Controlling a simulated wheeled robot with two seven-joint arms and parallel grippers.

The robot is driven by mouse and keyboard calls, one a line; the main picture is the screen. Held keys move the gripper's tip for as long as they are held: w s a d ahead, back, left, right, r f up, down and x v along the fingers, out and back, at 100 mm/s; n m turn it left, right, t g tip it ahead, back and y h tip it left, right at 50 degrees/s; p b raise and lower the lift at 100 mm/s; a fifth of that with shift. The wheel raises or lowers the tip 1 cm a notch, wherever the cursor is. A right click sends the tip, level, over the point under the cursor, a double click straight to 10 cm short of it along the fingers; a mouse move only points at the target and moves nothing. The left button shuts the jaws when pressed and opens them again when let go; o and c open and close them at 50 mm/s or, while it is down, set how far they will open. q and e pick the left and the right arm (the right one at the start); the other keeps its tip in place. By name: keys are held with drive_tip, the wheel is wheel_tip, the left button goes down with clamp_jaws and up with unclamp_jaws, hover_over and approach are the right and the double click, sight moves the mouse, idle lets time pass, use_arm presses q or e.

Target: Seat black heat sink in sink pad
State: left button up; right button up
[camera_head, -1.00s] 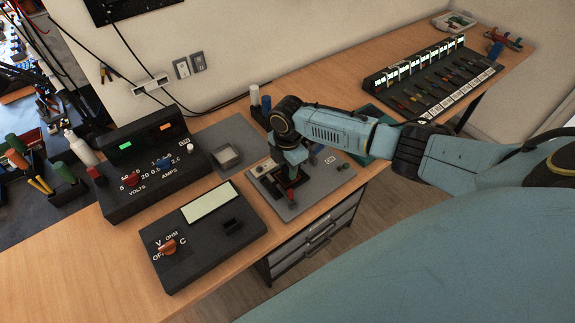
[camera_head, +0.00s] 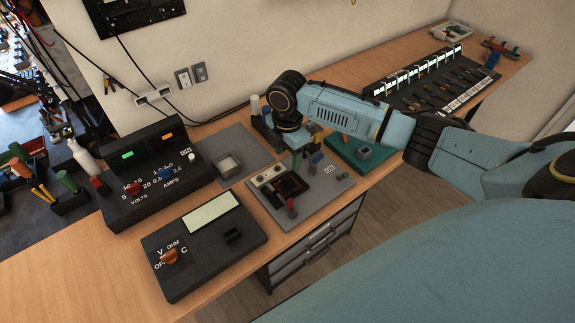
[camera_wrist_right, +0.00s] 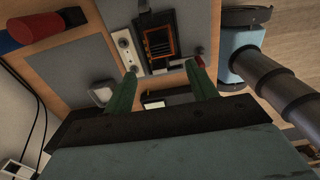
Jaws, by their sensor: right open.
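The black heat sink (camera_head: 291,186) looks like a dark block lying at the reddish-edged square that appears to be the sink pad, on the grey board. In the right wrist view the dark block (camera_wrist_right: 160,43) shows orange-brown lines. I cannot tell whether it sits fully down. My right gripper (camera_head: 297,160) is above the far side of the board, apart from the block. In the wrist view its two green fingers (camera_wrist_right: 163,88) are spread, with nothing held between them. My left gripper is not in view.
A dark meter with an orange knob (camera_head: 204,245) and a black power supply (camera_head: 150,170) stand left of the board. A grey mat with a small tray (camera_head: 228,165) lies behind.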

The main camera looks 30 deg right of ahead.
wheel_tip(320, 180, up, 4)
drive_tip(key=shift+f, duration=0.1)
idle(0.5)
